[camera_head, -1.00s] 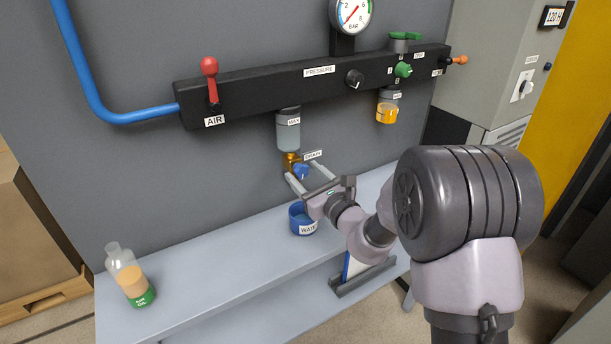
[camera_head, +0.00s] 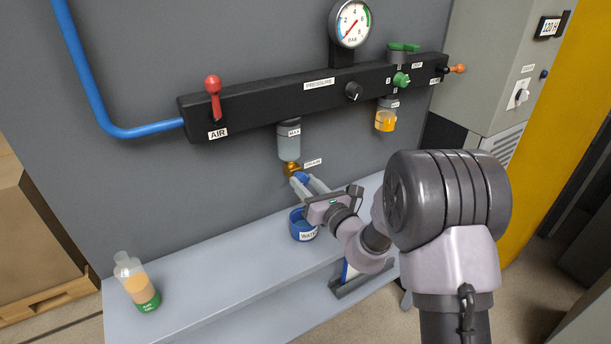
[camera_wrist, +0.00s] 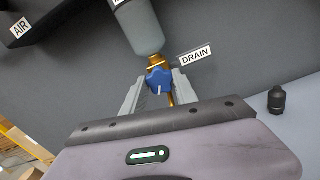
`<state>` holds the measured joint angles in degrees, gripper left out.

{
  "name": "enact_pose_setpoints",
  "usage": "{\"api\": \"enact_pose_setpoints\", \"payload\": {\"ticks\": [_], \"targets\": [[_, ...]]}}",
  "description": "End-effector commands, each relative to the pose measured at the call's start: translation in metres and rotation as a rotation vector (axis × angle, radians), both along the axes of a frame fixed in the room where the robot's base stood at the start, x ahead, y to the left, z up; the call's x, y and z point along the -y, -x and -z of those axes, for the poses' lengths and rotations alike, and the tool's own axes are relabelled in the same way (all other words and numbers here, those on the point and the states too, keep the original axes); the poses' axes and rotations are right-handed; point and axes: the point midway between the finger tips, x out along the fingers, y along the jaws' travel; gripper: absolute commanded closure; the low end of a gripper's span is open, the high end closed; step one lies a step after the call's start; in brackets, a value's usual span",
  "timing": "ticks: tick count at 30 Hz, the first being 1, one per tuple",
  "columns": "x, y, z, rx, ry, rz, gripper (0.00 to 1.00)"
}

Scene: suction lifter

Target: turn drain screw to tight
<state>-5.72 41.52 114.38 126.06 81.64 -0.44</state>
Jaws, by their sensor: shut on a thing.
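The drain screw is a blue lobed knob (camera_wrist: 159,80) with a white mark, under a brass fitting (camera_head: 291,168) at the bottom of the grey water bowl (camera_head: 289,142). The white DRAIN label (camera_wrist: 196,55) is to its right. My gripper (camera_head: 308,184) reaches up to the knob from the front right. In the wrist view its two grey fingers (camera_wrist: 157,88) stand on either side of the knob and are shut on it. The white mark on the knob points downward in the wrist view. In the head view the fingers partly hide the knob.
A blue cup (camera_head: 301,228) labelled WATER stands on the grey shelf (camera_head: 225,275) below the drain. An oil bottle (camera_head: 137,283) stands at the shelf's left. The red AIR lever (camera_head: 213,97) and pressure knob (camera_head: 354,91) are on the black bar above.

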Motion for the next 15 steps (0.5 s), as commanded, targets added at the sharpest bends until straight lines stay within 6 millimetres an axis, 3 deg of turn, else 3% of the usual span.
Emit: {"api": "enact_pose_setpoints", "payload": {"ticks": [15], "targets": [[0.0002,0.0001,-0.0044,-0.276,-0.404,0.001,1.00]]}}
